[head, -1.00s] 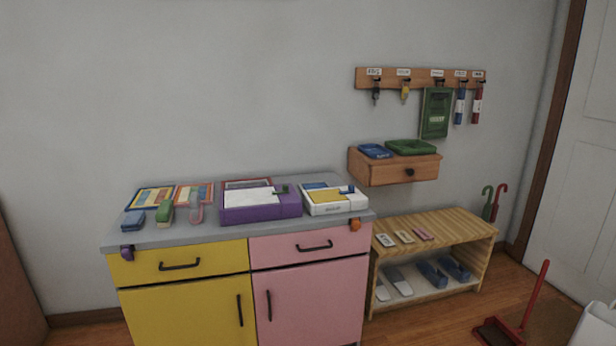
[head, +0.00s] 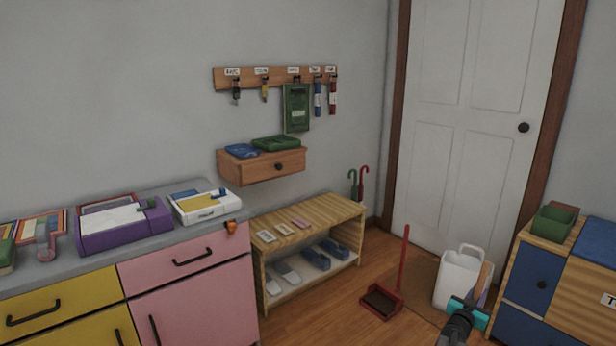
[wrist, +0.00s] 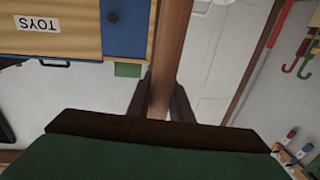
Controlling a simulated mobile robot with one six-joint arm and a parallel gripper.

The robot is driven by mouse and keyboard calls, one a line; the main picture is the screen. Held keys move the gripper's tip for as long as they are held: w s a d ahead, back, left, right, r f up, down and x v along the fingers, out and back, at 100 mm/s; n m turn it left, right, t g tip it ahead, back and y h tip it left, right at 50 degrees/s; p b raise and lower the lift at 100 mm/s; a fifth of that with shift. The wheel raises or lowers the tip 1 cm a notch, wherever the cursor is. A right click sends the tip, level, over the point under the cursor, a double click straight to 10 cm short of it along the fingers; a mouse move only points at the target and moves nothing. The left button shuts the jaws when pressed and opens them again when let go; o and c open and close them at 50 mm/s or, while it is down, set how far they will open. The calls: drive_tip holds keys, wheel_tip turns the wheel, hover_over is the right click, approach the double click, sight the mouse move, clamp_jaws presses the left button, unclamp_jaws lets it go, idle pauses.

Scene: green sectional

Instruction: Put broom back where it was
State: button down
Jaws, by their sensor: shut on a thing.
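In the head view my gripper is low at the right, beside the white container, and a tan stick end (head: 486,276) shows there. The rest of the broom is hidden in that view. A red dustpan (head: 381,301) with an upright red handle stands on the floor left of the gripper.
A white container (head: 459,278) stands before the white door (head: 474,130). A blue-and-wood cabinet (head: 541,280) is close on the right. A slatted shoe bench (head: 330,213), umbrellas (head: 358,184) and a hook rail (head: 275,77) are at the wall. Floor shows between bench and dustpan.

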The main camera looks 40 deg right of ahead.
drive_tip(key=w+a+r+n+t+y, duration=0.2)
drive_tip(key=w+a+r+n+t, duration=0.3)
drive_tip(key=w+a, duration=0.7)
drive_tip(key=w+a+r+t+y, duration=0.2)
drive_tip(key=w+a+r, duration=0.6)
drive_tip(key=w, duration=0.7)
drive_tip(key=w+a+r+n+t+y, duration=0.2)
drive_tip(key=w+a+r+n+t, duration=0.3)
drive_tip(key=w+a, duration=0.75)
drive_tip(key=w+a+r+n+t+y, duration=0.1)
drive_tip(key=w+a+r+y, duration=0.15)
drive_tip(key=a, duration=0.55)
drive_tip(key=w+a+r+y, duration=0.1)
drive_tip(key=w+a+r, duration=0.25)
drive_tip(key=a, duration=0.45)
drive_tip(key=w+a+r+n+t+y, duration=0.1)
drive_tip(key=w+a+r+y, duration=0.2)
drive_tip(key=a, duration=0.4)
drive_tip(key=a+r+n+y, duration=0.2)
drive_tip(key=a+r, duration=0.2)
drive_tip(key=a, duration=1)
drive_tip(key=a+r+n+y, duration=0.2)
drive_tip(key=a+r+y, duration=0.1)
drive_tip(key=a, duration=1.1)
drive_tip(key=shift+w+a+r+t, duration=0.2)
drive_tip(key=shift+a+r+t, duration=0.15)
drive_tip(key=shift+r, duration=0.25)
drive_tip(key=shift+d, duration=0.2)
